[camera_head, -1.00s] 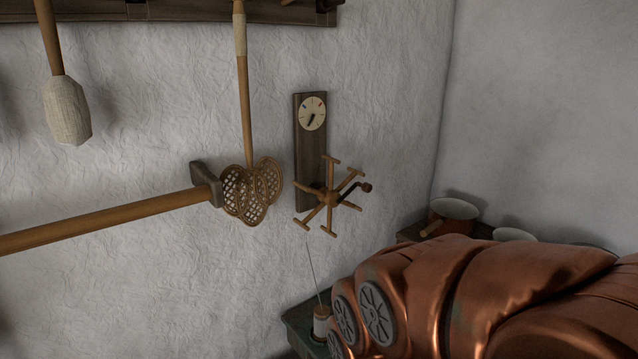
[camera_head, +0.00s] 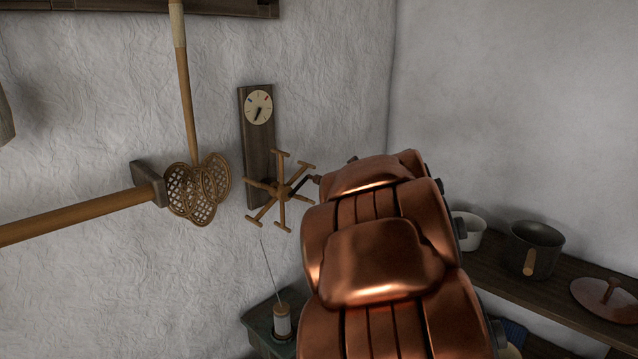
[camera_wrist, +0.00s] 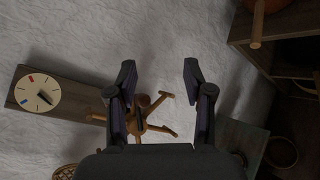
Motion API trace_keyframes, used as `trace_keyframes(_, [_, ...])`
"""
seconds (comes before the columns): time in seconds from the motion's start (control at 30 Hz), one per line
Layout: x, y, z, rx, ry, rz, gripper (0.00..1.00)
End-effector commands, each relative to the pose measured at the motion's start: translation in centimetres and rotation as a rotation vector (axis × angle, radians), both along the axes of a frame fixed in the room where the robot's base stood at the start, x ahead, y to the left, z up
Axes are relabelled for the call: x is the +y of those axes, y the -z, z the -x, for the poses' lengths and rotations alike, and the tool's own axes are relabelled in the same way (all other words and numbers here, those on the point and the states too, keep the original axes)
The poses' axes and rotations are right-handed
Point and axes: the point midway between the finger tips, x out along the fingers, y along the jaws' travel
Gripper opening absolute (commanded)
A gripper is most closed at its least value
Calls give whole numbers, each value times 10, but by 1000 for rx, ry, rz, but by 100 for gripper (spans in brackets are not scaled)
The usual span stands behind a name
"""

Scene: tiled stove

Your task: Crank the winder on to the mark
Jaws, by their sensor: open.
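The winder (camera_head: 283,190) is a wooden star of several pegged spokes on a dark upright board (camera_head: 258,150). Its dark crank ends in a brown knob (camera_head: 316,180) on the right, close to my arm. Above it, a cream dial (camera_head: 258,107) has a blue mark upper left and a red mark upper right; its black pointer points down and slightly left. In the wrist view my gripper (camera_wrist: 158,72) is open and empty, and the winder (camera_wrist: 158,129) shows between and below the fingers, partly hidden. The dial (camera_wrist: 37,90) is at left there. My arm hides the gripper in the head view.
A thread spool (camera_head: 282,322) stands on a ledge below the winder. A woven beater (camera_head: 197,190) and a wooden pole (camera_head: 75,215) are to its left. A shelf at right holds a dark pot (camera_head: 535,247) and a lid (camera_head: 607,297).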

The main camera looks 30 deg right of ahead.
Motion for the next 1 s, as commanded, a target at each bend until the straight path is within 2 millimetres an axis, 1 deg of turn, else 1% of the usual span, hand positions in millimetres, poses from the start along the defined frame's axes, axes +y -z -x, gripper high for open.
trace_keyframes(0.03, [-8, 0, -7, 17, -48, 90, 52])
trace_keyframes(0.13, [-10, -8, -23, 39, -175, 293, 52])
trace_keyframes(0.23, [-8, -4, -36, 61, -303, 482, 52])
trace_keyframes(0.37, [0, 6, -44, 66, -472, 712, 52])
trace_keyframes(0.5, [13, 22, -42, 42, -631, 914, 52])
trace_keyframes(0.6, [21, 33, -37, 18, -712, 1012, 52])
trace_keyframes(0.7, [27, 41, -32, -7, -767, 1076, 52])
trace_keyframes(0.8, [32, 43, -29, -26, -797, 1111, 52])
trace_keyframes(0.9, [35, 43, -32, -32, -808, 1124, 52])
trace_keyframes(1.0, [38, 42, -41, -33, -809, 1124, 52])
